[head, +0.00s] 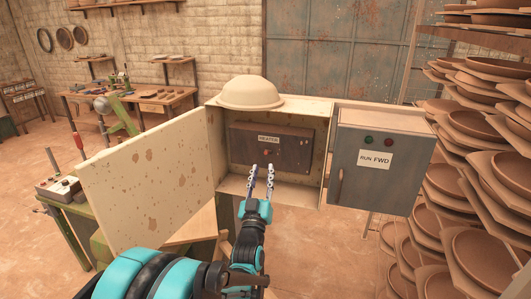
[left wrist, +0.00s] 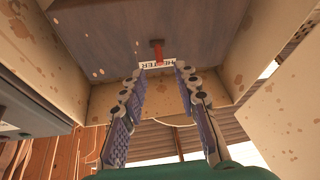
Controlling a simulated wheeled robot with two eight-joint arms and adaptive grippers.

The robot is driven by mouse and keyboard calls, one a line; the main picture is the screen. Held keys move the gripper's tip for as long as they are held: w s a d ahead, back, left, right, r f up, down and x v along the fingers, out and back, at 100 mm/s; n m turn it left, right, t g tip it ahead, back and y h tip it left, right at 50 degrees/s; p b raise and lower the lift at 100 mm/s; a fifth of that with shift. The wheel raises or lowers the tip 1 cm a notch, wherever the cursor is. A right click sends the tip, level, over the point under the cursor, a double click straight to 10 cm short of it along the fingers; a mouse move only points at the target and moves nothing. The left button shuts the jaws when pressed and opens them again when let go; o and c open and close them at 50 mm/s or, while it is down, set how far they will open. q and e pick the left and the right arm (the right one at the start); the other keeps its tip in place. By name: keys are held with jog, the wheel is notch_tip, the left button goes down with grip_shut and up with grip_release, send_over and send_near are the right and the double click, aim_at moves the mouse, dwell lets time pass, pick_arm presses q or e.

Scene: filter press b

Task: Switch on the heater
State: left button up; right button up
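The heater box is a dark grey panel (head: 240,147) inside an open cream cabinet (head: 214,150). It carries a white HEATER label (head: 268,139), which appears upside down in the left wrist view (left wrist: 157,64). A small red switch (left wrist: 157,48) sits by the label, just below it in the head view. My left gripper (head: 262,166) is open and empty in front of the panel's lower part. In the left wrist view its two fingers (left wrist: 158,74) point toward the label and switch. I cannot tell whether they touch the panel. My right gripper is not in view.
The cabinet door (head: 150,175) stands wide open on the left. A grey RUN FWD box (head: 378,185) adjoins on the right. Racks of clay dishes (head: 480,130) fill the far right. A small control box (head: 62,188) is at left.

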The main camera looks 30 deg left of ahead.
aim_at(267, 152)
pick_arm(q)
jog(key=x, duration=0.6)
jog(key=shift+w+a+r, duration=0.1)
jog(key=shift+w, duration=0.25)
grip_shut()
